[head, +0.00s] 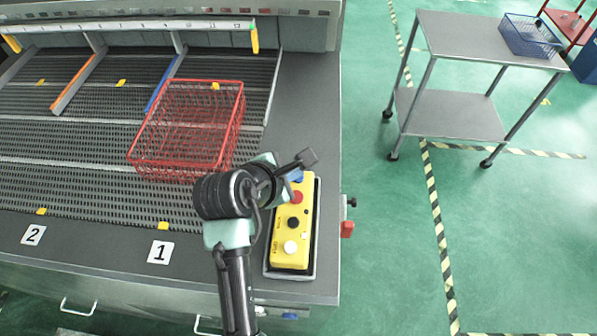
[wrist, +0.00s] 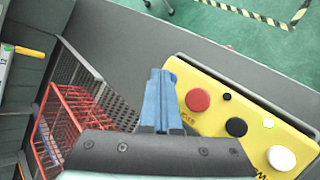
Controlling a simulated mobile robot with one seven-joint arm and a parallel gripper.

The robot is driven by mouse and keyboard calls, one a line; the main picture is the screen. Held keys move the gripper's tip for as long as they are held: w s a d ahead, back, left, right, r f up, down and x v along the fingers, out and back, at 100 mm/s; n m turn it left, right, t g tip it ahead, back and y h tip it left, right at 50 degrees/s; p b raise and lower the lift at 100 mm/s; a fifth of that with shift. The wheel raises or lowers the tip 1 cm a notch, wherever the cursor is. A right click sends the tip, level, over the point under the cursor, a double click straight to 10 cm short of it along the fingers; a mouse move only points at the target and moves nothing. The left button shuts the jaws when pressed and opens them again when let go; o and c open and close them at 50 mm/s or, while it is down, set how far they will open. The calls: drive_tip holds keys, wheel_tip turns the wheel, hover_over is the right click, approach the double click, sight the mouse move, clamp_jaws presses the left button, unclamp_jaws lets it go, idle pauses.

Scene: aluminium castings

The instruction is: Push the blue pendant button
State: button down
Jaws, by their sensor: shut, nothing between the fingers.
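The yellow pendant (head: 291,244) lies in a dark tray on the machine's right ledge; it also shows in the wrist view (wrist: 215,121). Its red button (head: 296,197), black button (head: 293,223) and white button (head: 290,247) are clear. The blue button (head: 298,179) is at the far end, partly covered by my gripper. In the wrist view only a blue edge (wrist: 173,78) shows beside the fingertips. My gripper (wrist: 159,72) is shut and empty, with its blue fingers over that end. I cannot tell whether they touch the button.
A red wire basket (head: 190,125) stands on the slatted conveyor left of my gripper. A grey cart (head: 460,38) with a blue basket (head: 529,37) stands on the green floor at the right. A red-and-black fitting (head: 347,222) sticks out from the machine's right side.

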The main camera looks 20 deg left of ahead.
drive_tip(key=shift+r+p, duration=0.7)
drive_tip(key=shift+p, duration=0.05)
wheel_tip(320, 180, up, 5)
drive_tip(key=p, duration=0.6)
idle(0.6)
